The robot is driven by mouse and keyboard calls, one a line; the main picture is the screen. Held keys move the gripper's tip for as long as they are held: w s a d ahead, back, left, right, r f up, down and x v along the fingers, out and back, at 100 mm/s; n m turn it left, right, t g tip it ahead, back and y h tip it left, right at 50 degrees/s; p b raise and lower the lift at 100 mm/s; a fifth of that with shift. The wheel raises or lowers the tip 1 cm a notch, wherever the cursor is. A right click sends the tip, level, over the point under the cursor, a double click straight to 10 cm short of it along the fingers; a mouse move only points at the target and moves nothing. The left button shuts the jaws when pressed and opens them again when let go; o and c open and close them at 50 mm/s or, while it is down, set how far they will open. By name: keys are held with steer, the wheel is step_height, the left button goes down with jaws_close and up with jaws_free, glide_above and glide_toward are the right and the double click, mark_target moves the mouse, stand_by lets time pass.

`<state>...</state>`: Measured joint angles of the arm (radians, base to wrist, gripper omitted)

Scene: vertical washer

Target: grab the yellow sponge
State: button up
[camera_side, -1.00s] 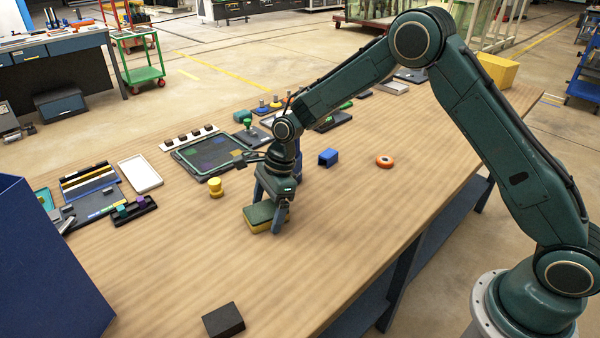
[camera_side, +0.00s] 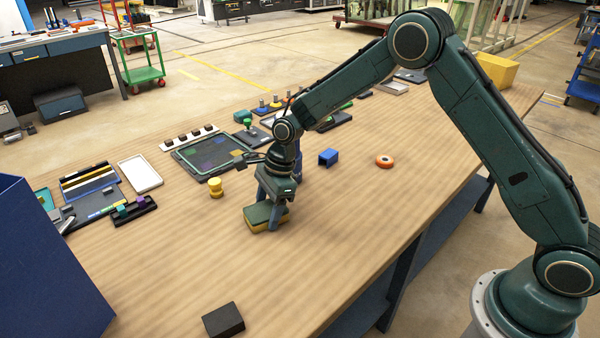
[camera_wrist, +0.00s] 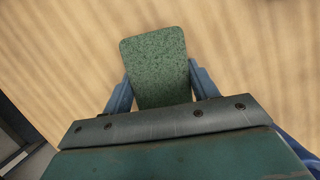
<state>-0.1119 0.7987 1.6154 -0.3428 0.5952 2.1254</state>
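The yellow sponge (camera_side: 264,219) has a green scouring top and lies on the wooden table. My gripper (camera_side: 268,212) points down over it, with one blue finger on each side. In the wrist view, the sponge's green face (camera_wrist: 155,62) shows between the two fingers of my gripper (camera_wrist: 159,80). The finger tips appear to touch its left and right edges, so the gripper looks shut on it. The near end of the sponge is hidden by the gripper body in the wrist view. The sponge appears to rest on the table.
A yellow knob-shaped piece (camera_side: 216,187) stands left of the gripper, and a blue block (camera_side: 328,157) is to the right. An orange ring (camera_side: 384,161) lies farther right. A black block (camera_side: 223,320) sits at the front. The table between is clear.

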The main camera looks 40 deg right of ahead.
mark_target(268, 208)
steer(key=c, duration=0.3)
steer(key=shift+c, duration=0.2)
step_height(268, 208, up, 20)
steer(key=shift+r, duration=0.15)
stand_by(0.6)
stand_by(0.4)
